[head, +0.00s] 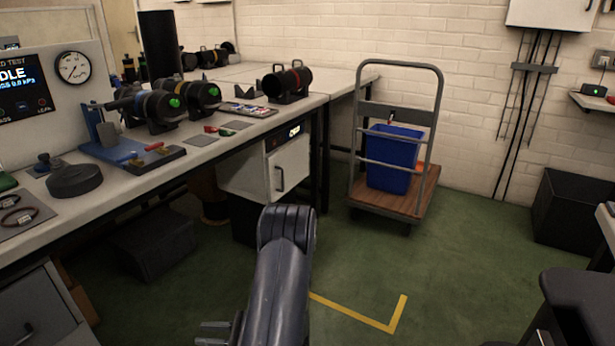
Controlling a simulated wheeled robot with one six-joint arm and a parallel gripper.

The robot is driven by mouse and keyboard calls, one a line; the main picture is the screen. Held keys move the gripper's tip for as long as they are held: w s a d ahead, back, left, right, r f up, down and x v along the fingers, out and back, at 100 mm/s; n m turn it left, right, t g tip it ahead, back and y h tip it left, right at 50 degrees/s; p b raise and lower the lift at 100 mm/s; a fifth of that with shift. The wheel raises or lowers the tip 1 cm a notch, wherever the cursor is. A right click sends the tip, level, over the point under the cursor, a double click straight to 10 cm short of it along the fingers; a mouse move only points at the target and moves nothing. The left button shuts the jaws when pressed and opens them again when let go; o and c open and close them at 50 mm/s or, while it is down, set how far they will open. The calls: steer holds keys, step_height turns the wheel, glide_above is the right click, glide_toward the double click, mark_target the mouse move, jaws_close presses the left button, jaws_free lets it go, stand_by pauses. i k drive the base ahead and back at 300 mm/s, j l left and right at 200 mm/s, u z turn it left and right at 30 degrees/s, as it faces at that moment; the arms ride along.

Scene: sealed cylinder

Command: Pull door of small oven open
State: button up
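The small oven (250,172) is a white box under the workbench, with a small lit display at the top of its front. Its door (294,163) faces right and looks shut. A dark vertical handle (279,179) is on the door's left side. My gripper (203,334) is at the bottom edge, partly cut off, below and left of the oven and well apart from the handle. Its two grey fingers point left with a gap between them, and nothing shows in the gap. My arm covers the floor in front of the oven.
The workbench (232,128) runs along the left, with black cylinders and tools on top. A dark box (152,243) is on the floor beneath it. A trolley (420,205) with a blue bin (392,160) stands right of the oven. Green floor between is clear, with a yellow line (355,315).

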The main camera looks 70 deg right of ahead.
mark_target(287, 167)
steer(key=l+z, duration=0.1)
steer(key=l, duration=0.35)
steer(key=i+l, duration=0.1)
steer(key=l, duration=0.3)
steer(key=i+l+z, duration=0.15)
steer(key=l, duration=0.7)
steer(key=i+l+z, duration=0.15)
steer(key=l, duration=0.65)
steer(key=i+l+z, duration=0.15)
steer(key=l, duration=0.25)
steer(key=i+l, duration=0.15)
steer(key=l, duration=0.25)
steer(key=z, duration=0.05)
